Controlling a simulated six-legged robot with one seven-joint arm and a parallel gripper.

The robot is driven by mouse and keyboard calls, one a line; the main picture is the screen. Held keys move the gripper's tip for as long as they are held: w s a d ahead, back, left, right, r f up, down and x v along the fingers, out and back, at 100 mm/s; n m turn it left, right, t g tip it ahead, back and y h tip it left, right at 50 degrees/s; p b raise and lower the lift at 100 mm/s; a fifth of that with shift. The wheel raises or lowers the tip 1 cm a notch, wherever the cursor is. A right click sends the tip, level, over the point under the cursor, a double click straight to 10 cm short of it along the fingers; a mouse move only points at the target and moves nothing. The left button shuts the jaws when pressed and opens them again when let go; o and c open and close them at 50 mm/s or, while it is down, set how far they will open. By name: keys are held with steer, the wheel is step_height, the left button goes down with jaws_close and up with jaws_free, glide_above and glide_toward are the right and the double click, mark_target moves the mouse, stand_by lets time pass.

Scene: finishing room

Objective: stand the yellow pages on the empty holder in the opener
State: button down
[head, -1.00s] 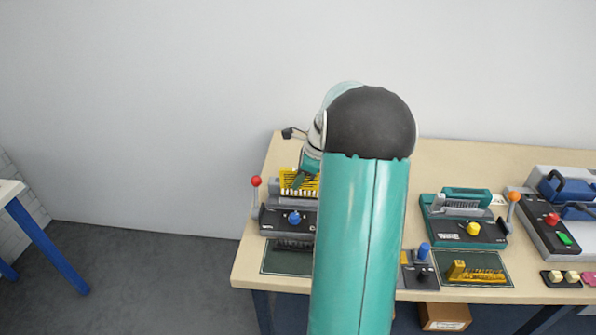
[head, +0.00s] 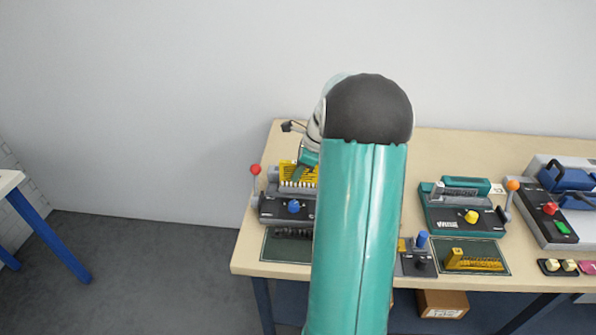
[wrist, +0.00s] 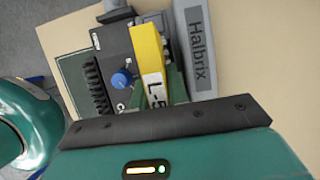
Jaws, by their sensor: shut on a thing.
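The yellow pages (head: 296,171) stand nearly upright at the rear of the dark grey machine (head: 272,207) with a red-knobbed lever and a blue knob. I take this machine to be the opener. Pale teeth show along the pages' lower edge, but I cannot tell whether they touch the holder. In the wrist view, the pages (wrist: 147,52) appear edge-on with a white label, beside the blue knob (wrist: 122,79). My gripper (head: 305,167) is shut on the pages; its fingers are mostly hidden. My arm covers the machine's right side in the head view.
A black comb (head: 291,232) lies on a dark mat in front of the machine. A teal machine (head: 452,219), a mat with a yellow comb (head: 474,260) and a small grey device (head: 415,263) stand right of my arm. The table's left edge is close.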

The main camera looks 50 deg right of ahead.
steer(key=shift+f, duration=0.55)
stand_by(0.8)
steer(key=c, duration=1.6)
jaws_free()
steer(key=shift+c, duration=0.2)
steer(key=shift+v, duration=5.45)
steer(key=shift+r, duration=0.1)
